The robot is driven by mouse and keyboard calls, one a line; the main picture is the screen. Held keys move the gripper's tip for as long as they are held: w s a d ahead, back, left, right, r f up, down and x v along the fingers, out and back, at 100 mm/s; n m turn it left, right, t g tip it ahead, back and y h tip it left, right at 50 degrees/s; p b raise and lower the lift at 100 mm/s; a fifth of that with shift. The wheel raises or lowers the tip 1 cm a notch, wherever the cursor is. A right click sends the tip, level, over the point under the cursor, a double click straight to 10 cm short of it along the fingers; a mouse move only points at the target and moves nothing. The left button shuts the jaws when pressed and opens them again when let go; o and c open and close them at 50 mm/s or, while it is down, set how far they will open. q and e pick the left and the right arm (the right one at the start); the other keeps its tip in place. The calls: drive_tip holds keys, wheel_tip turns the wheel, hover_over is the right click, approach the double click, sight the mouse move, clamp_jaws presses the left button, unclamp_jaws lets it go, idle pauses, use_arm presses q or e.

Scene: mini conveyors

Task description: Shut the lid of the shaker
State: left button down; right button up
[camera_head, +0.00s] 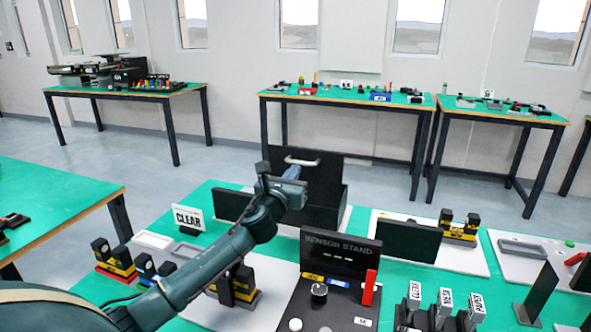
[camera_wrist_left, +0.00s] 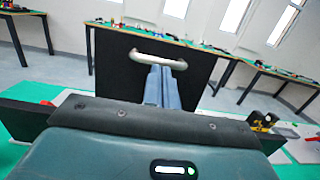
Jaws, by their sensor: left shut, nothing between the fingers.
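The shaker is a dark box (camera_head: 325,216) at the back of the near green table. Its dark lid (camera_head: 330,172) stands raised above the box, with a pale bar handle (camera_head: 300,161) near its top; the lid also fills the middle of the left wrist view (camera_wrist_left: 120,70), with the handle (camera_wrist_left: 158,60) across it. My left gripper (camera_head: 293,172) is shut and empty in front of the lid. In the left wrist view its blue-grey fingertips (camera_wrist_left: 167,70) overlap the handle's lower right part; I cannot tell whether they touch. The gripper hides part of the box. My right gripper is not in view.
A CLEAR sign (camera_head: 188,219) stands left of my arm. A black SENSOR STAND panel (camera_head: 341,255) stands in front of the shaker, with a red upright piece (camera_head: 370,287) beside it. Another dark panel (camera_head: 408,240) stands to the right. Further tables stand by the wall.

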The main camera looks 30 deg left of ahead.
use_arm(q)
drive_tip(key=shift+x, duration=0.9)
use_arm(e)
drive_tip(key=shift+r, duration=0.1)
use_arm(q)
drive_tip(key=shift+w, duration=0.15)
